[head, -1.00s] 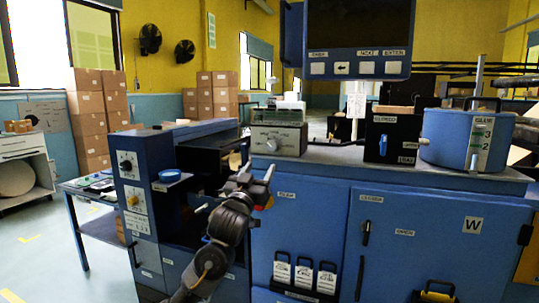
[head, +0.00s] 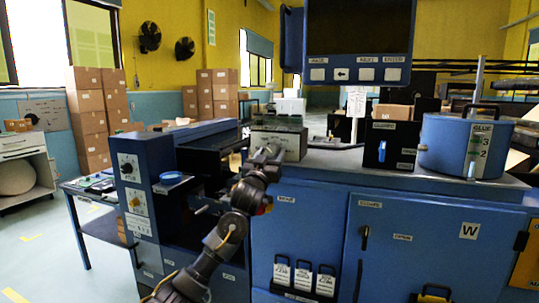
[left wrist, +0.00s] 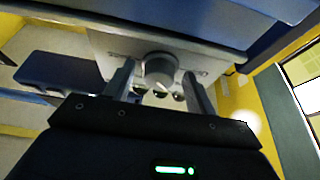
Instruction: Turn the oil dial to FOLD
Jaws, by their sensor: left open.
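A grey box (head: 291,141) with a lettered front stands on the blue counter, left of centre in the head view. My left gripper (head: 267,151) is at its front and covers the dial there. In the left wrist view a round grey knob (left wrist: 160,68) sits on the box's pale panel (left wrist: 115,48). My left gripper (left wrist: 160,90) is open, with one finger on either side of the knob. I cannot tell whether the fingers touch it. The lettering is too small to read, so the dial's setting is unclear. My right gripper is not in view.
A black box with a blue switch (head: 382,150) and a round blue glue pot (head: 440,145) stand farther right on the counter. A screen (head: 358,35) hangs above.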

